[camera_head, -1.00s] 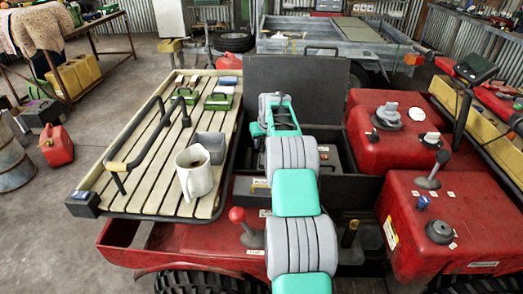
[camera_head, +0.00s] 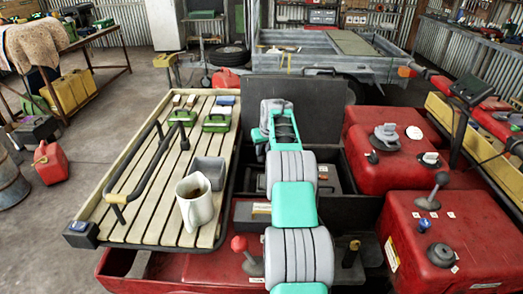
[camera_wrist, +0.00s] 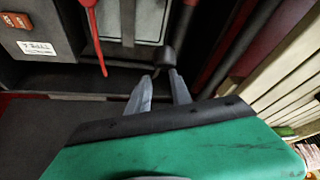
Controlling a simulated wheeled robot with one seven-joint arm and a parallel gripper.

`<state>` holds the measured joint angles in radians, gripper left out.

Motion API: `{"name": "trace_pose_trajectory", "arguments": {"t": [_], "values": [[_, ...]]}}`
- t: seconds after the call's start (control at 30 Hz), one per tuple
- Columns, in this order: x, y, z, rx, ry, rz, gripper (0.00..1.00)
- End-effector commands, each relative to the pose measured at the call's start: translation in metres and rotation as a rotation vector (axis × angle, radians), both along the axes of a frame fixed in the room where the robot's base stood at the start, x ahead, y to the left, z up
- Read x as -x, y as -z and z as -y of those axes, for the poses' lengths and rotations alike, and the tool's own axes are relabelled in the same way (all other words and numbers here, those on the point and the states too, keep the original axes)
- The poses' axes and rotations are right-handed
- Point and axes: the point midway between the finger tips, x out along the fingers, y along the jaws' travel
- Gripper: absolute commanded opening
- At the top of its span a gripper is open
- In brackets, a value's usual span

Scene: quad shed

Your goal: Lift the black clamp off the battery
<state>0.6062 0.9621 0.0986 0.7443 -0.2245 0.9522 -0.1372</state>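In the wrist view, a pale grey panel that looks like the battery top (camera_wrist: 148,22) lies in a dark box, with a dark rim around it. A black upright piece with a rounded end (camera_wrist: 167,57), probably part of the clamp, stands at its near edge. My gripper (camera_wrist: 160,76) has its two grey fingers apart, with the tips just short of this black piece. Nothing shows held between them. Whether a fingertip touches it, I cannot tell. In the head view my arm reaches over the open box and hides most of the battery and the fingertips.
A red cable (camera_wrist: 94,35) hangs left of the battery. The raised black lid (camera_head: 297,105) stands behind my arm. Red tanks (camera_head: 440,235) stand to the right.

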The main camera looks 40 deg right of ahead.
Motion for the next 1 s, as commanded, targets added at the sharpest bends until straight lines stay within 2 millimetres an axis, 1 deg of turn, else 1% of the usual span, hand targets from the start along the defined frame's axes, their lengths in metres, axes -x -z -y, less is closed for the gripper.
{"name": "trace_pose_trajectory", "arguments": {"t": [0.03,0.27,0.47,0.57,0.67,0.8,0.9,1.0], "values": [[0.0,0.0,-0.001,0.0,-0.002,-0.001,0.31],[-0.002,0.0,-0.003,-0.001,-0.006,-0.001,0.49],[-0.002,0.0,-0.004,-0.001,-0.007,-0.001,0.49],[-0.001,-0.004,-0.004,0.0,-0.007,0.001,0.49],[0.004,-0.018,-0.005,0.001,-0.006,0.004,0.49],[0.015,-0.045,-0.008,0.001,-0.006,0.003,0.49],[0.022,-0.061,-0.01,0.001,-0.006,0.001,0.49],[0.026,-0.069,-0.011,0.0,-0.007,0.0,0.49]]}}
